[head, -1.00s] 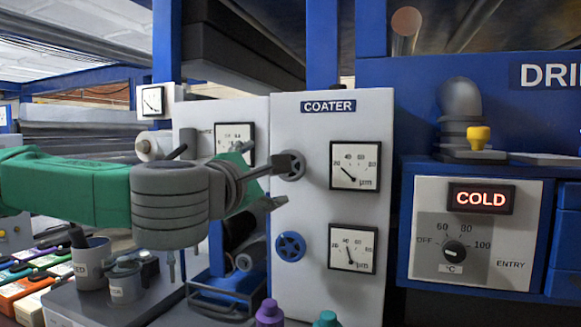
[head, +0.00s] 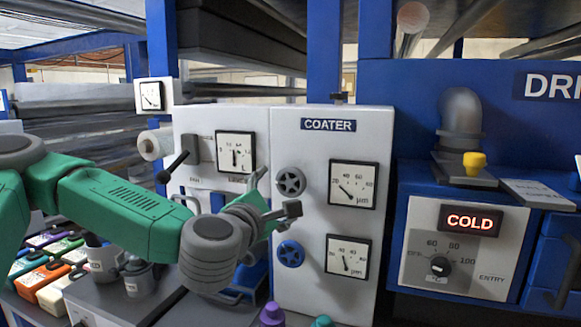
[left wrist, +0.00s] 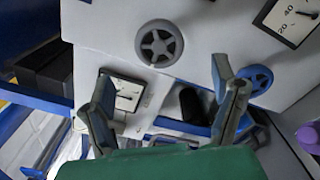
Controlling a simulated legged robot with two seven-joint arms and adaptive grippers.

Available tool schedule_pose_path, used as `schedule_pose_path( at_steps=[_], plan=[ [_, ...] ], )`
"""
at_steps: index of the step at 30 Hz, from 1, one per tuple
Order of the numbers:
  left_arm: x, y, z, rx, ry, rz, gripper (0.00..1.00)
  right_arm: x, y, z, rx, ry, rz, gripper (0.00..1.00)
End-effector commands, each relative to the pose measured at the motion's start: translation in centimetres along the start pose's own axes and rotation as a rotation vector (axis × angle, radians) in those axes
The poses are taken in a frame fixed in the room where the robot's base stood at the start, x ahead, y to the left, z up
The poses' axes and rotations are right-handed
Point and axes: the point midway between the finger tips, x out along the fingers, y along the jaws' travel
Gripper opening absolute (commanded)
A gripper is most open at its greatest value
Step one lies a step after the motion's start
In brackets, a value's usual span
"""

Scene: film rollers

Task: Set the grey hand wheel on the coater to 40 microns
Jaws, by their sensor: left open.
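The grey hand wheel (head: 290,183) is on the white coater panel (head: 320,284), left of the upper gauge (head: 354,184). That gauge is marked in µm; its needle points up and left, near 20. My left gripper (head: 276,196) is open and empty, just below and left of the grey wheel, with its fingers spread. In the left wrist view the grey wheel (left wrist: 159,44) lies ahead of and between the two fingertips (left wrist: 160,85), apart from both. My right gripper is not in view.
A blue hand wheel (head: 290,254) sits below, beside the lower gauge (head: 347,257). A black lever (head: 173,167) sticks out at the left. Mugs (head: 138,278) and coloured bottles (head: 272,315) stand below. The oven control box (head: 464,247) reading COLD is to the right.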

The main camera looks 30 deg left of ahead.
Motion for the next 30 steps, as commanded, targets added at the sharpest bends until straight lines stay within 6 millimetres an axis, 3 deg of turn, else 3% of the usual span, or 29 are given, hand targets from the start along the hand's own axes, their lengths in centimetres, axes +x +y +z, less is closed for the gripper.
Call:
schedule_pose_path(
  at_steps=[2, 9, 15, 27, 28, 30],
  plan=[
    [0.4, 0.3, 0.2, 0.004, 0.002, -0.004, 0.80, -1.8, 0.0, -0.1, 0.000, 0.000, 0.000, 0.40],
    [5.3, -0.1, -0.1, 0.003, 0.001, 0.000, 0.80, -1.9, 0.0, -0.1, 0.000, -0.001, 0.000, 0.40],
    [7.8, 0.0, -0.1, 0.002, -0.001, 0.000, 0.80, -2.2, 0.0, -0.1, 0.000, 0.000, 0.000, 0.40],
    [8.7, 0.0, 0.0, 0.001, -0.003, -0.001, 0.80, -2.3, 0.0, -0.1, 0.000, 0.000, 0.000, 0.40],
    [8.7, 0.0, 0.0, 0.001, -0.003, -0.001, 0.76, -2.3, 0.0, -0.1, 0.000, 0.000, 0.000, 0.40],
    [8.7, 0.0, 0.0, 0.001, -0.003, -0.001, 0.52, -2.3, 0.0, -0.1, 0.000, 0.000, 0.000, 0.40]
  ],
)
